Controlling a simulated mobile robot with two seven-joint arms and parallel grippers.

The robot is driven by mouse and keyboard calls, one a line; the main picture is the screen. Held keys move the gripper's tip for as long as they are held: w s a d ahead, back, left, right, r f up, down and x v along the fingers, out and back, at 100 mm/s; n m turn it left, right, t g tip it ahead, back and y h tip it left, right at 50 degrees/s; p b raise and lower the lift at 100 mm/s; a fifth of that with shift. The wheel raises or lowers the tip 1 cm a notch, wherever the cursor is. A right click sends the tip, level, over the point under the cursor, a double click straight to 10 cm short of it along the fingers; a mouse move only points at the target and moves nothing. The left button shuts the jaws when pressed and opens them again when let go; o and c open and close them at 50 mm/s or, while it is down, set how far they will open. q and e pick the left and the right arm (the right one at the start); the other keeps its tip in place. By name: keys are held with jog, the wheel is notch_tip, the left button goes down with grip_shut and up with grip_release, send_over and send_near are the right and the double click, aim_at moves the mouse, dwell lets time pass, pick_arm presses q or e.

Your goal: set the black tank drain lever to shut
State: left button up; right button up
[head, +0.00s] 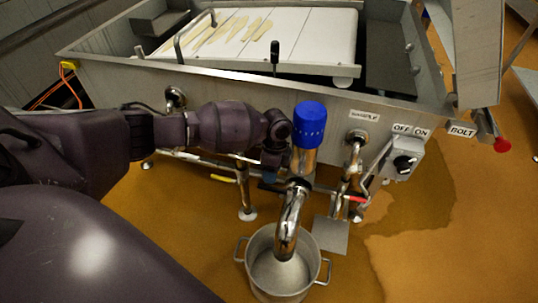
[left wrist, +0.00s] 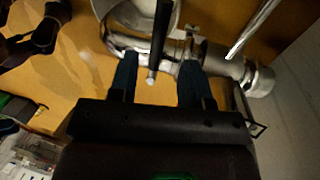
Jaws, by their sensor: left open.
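The black tank drain lever (head: 268,187) sticks out to the left from the bright metal drain pipe (head: 290,222) under the tank front. My left gripper (head: 269,170) is just above it, pointing down, and partly hides it. In the left wrist view, a dark rod (left wrist: 160,38) that looks like this lever runs between the two blue fingers (left wrist: 158,68) of my open left gripper. There is a gap on both sides, and I see no contact. My right gripper is not in view.
A steel pot (head: 276,275) stands on the floor under the pipe's outlet. A blue-topped cylinder (head: 308,125) stands close right of my gripper. A red lever (head: 357,199), a yellow lever (head: 222,179) and an OFF/ON switch box (head: 404,160) are nearby.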

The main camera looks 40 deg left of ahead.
pick_arm(q)
jog(key=r, duration=0.3)
jog(key=w+r+p, duration=0.1)
jog(key=r, duration=0.1)
jog(key=shift+a+r, duration=0.1)
jog(key=shift+a, duration=0.1)
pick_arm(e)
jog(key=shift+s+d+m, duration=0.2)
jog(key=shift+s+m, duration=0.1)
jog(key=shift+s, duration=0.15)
pick_arm(q)
jog(key=s+d+f+n+t+h+p, duration=0.25)
jog(key=s+d, duration=0.25)
jog(key=s, duration=0.3)
jog(key=s+d+f+n+t+h+p, duration=0.1)
jog(key=s+d+f+n+t+p, duration=0.15)
jog(key=s+d, duration=0.45)
jog(key=s+a+r+n+t+y+p, duration=0.2)
jog(key=s+a+r+n+t, duration=0.2)
jog(key=s, duration=0.5)
jog(key=s+a+r+n+t+y+p, duration=0.2)
jog(key=s+a+r+n+t+p, duration=0.1)
jog(key=s+r, duration=0.5)
jog(key=shift+s+a+n+t, duration=0.5)
jog(key=shift+s+a, duration=0.25)
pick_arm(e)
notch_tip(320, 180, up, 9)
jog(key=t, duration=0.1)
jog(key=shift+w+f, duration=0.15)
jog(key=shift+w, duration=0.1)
